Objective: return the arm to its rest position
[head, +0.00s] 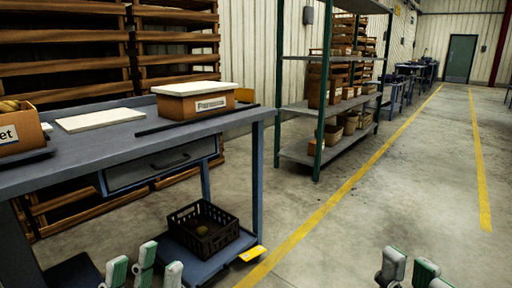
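My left gripper (144,264) is at the bottom left of the head view, low in front of the bench. Its green and grey-white fingertips stand apart, with nothing visible between them. My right gripper (414,267) is at the bottom right, over bare floor. Its fingertips also stand apart and look empty. The palms and most of both arms are cut off by the lower edge. Neither gripper visibly touches anything.
A blue-grey bench (80,160) stands at left, with a lidded box (195,108), a white board (100,119) and an open box (20,135). A black crate (205,232) sits on its lower shelf. Shelving (300,150) stands behind. The floor (400,180) at right is clear.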

